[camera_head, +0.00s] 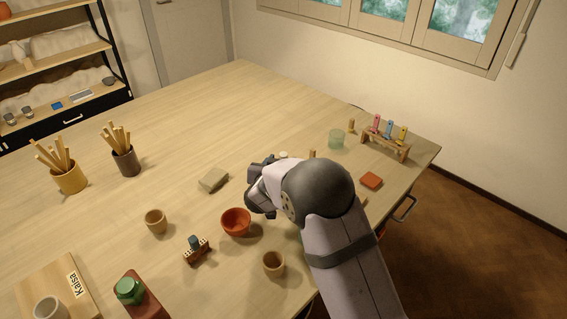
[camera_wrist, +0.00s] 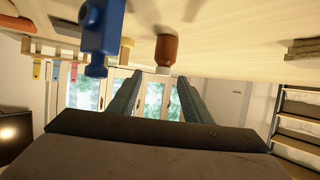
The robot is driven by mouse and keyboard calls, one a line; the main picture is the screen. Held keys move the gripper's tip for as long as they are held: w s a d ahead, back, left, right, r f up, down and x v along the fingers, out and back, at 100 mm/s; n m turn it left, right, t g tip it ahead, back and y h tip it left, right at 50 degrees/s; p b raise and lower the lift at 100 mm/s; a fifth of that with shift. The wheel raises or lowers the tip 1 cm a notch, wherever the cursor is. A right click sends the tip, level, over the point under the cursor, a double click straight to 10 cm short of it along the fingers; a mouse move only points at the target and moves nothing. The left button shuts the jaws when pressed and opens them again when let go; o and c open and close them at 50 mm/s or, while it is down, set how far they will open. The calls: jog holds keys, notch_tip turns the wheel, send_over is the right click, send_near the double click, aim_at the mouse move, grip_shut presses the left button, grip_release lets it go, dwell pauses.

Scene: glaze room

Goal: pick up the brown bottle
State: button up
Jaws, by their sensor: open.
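The brown bottle (camera_wrist: 167,49) shows in the wrist view, which is upside down. It has a reddish-brown body and a pale cap, and stands upright on the table. My gripper (camera_wrist: 160,77) is open, with its two dark fingers pointing towards the bottle. The bottle lies between the fingertip lines in the picture, apparently beyond the tips; the exact gap cannot be told. In the head view my gripper (camera_head: 258,187) is low over the table behind the red-orange bowl (camera_head: 236,222).
A blue object (camera_wrist: 101,35) looms close in the wrist view, left of the fingers.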

aim_at(283, 155)
jog(key=shift+a+p+x, duration=0.1)
jog(key=shift+p+x, duration=0.55)
jog(key=shift+x, duration=0.6)
jog(key=shift+a+p+x, duration=0.15)
jog(key=shift+p+x, duration=0.45)
jog(key=shift+x, duration=0.7)
jog(key=shift+w+d+f, duration=0.1)
jog(key=shift+w+f, duration=0.1)
jog(key=shift+w, duration=0.45)
jog(key=shift+c, duration=0.7)
grip_shut()
